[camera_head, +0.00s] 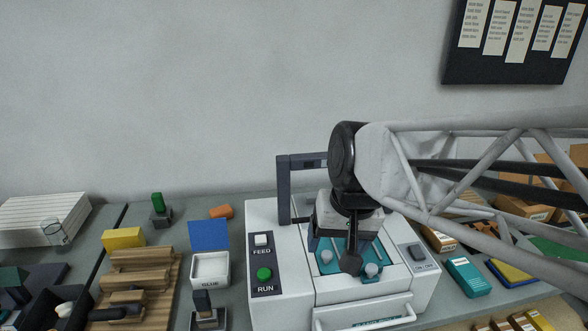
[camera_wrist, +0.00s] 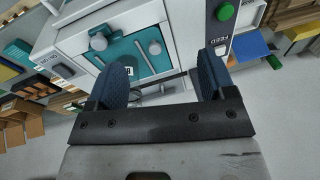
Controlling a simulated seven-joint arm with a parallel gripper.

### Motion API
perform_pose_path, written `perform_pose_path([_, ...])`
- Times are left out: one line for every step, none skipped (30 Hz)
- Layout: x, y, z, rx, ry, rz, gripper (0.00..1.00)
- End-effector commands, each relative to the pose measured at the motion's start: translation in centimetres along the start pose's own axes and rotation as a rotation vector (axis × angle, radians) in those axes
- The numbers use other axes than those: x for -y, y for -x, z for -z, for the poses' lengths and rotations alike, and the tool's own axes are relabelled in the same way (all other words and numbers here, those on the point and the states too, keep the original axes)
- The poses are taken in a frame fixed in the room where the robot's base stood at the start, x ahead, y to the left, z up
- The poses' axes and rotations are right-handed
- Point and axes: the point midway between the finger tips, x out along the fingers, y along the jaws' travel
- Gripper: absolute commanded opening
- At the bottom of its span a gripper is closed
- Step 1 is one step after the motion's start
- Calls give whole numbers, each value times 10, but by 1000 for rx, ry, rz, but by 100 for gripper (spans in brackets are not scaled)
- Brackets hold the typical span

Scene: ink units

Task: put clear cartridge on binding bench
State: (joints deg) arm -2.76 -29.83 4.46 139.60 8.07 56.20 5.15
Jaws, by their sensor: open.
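My gripper (camera_head: 338,246) is open above the white ink machine (camera_head: 277,215). In the wrist view my gripper (camera_wrist: 164,75) shows two blue fingers spread apart, with the machine beyond them. Thin pale shapes show low between the fingers, too unclear to name. A clear, cylinder-like vessel (camera_head: 54,234) stands at the far left by a white paper stack. It is the only plainly see-through object, but I cannot tell whether it is the clear cartridge. No surface is labelled as the binding bench, so I cannot tell which it is.
The machine has a dark arch (camera_head: 284,190), a teal recess with round knobs and a green RUN button (camera_head: 264,273). A wooden rack (camera_head: 140,275), yellow block (camera_head: 123,238) and white GLUE tray (camera_head: 210,269) stand left. Cartons and a teal box (camera_head: 467,277) crowd the right.

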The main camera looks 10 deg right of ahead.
Motion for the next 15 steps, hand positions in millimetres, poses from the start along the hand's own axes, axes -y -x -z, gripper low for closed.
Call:
perform_pose_path([-10,0,-10,-16,16,-21,76])
perform_pose_path([-15,0,-15,-26,26,-34,76])
perform_pose_path([-21,-1,-22,-35,39,-51,76])
perform_pose_path([-26,-1,-26,-42,49,-63,76])
perform_pose_path([-30,-1,-30,-48,59,-74,76])
perform_pose_path([-34,-2,-35,-54,69,-87,76])
perform_pose_path([-37,-3,-39,-58,76,-96,76])
perform_pose_path([-40,-3,-41,-63,82,-104,76])
perform_pose_path([-43,-3,-44,-68,90,-112,76])
perform_pose_path([-45,-4,-46,-70,94,-118,76])
perform_pose_path([-46,-4,-48,-72,98,-122,76])
perform_pose_path([-48,-4,-49,-74,102,-127,76])
perform_pose_path([-48,-5,-50,-75,104,-129,76])
perform_pose_path([-49,-5,-50,-75,105,-130,76])
perform_pose_path([-49,-5,-51,-76,106,-131,76])
